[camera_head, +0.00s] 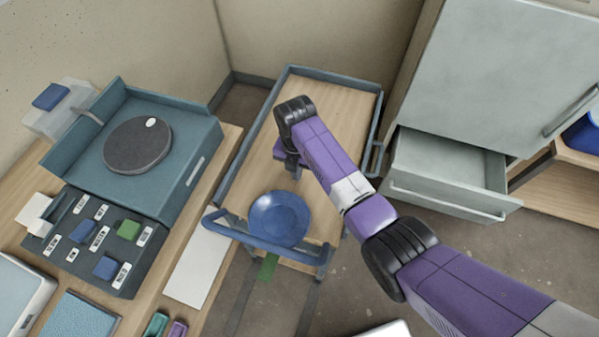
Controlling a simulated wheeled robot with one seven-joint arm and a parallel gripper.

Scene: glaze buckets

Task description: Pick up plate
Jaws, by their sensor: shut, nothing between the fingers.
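A round blue plate (280,219) lies on the wooden top of a cart (330,95) with a blue-grey rim, near the cart's handle end. My gripper (290,168) is above the cart top, a little beyond the plate in the picture and apart from it. It is shut and holds nothing. My purple and black arm reaches in from the lower right and hides part of the cart top.
A bench at left carries a teal box with a dark disc (138,144) and a dark panel (98,238) of labelled blocks. At right, a grey cabinet has an open drawer (450,175). The cart's handle (262,243) borders the plate. Floor shows between cart and drawer.

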